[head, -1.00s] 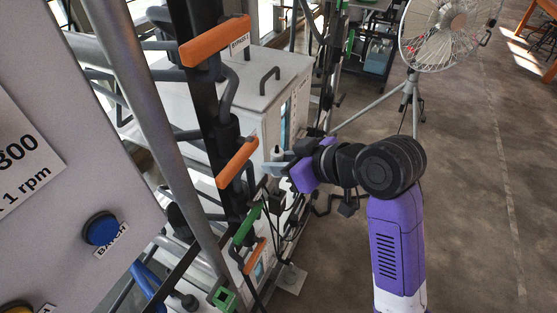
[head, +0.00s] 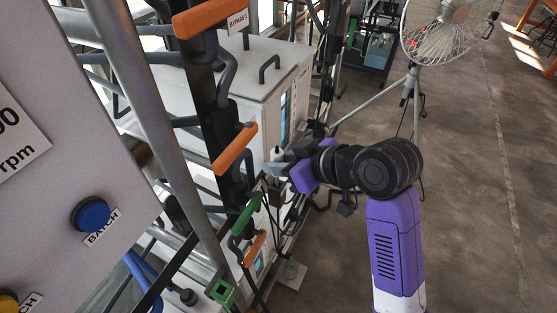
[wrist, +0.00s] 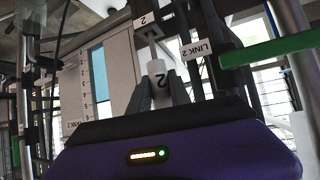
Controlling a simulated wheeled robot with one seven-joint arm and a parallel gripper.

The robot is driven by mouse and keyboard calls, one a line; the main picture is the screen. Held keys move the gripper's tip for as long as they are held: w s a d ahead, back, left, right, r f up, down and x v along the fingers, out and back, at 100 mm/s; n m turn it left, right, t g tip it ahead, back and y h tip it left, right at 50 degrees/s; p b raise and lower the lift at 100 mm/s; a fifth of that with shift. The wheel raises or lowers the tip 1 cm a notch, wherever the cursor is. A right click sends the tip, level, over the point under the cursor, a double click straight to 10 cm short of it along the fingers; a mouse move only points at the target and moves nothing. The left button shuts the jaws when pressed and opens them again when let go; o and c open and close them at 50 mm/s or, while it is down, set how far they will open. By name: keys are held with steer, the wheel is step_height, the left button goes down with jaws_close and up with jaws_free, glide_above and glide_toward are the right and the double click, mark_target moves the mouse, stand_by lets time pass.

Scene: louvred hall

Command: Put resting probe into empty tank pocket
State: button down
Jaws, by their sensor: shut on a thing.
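The probe, a white cylinder marked 2 (wrist: 159,72), stands between my gripper's grey fingers in the wrist view. My gripper (head: 272,166) is shut on it, beside the pipe rack in the head view. The probe's white top (head: 277,154) shows just above the fingers there. A thin rod runs from the probe towards a small bracket marked 2 (wrist: 147,25); I cannot tell whether they touch. A white tank panel (wrist: 102,75) with a blue level window and number scale is left of the probe. I cannot make out an empty pocket.
A green bar (wrist: 270,48) and a LINK 2 label (wrist: 196,48) lie close right of the probe. Orange handles (head: 235,150), black pipes and cables crowd my gripper's left. A fan (head: 440,30) stands behind. The floor at right is clear.

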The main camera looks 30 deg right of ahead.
mark_target(282, 156)
steer(key=shift+f+b, duration=0.55)
steer(key=shift+f, duration=0.5)
steer(key=shift+r, duration=0.1)
steer(key=c, duration=1.1)
jaws_free()
steer(key=s+r+p, duration=0.1)
steer(key=r+p, duration=0.1)
steer(key=s+r+p, duration=0.1)
steer(key=r+p, duration=0.1)
steer(key=s+d+r+p, duration=0.1)
steer(key=r+p, duration=0.1)
steer(key=shift+r+p, duration=0.2)
steer(key=shift+p, duration=0.2)
steer(key=shift+f, duration=0.1)
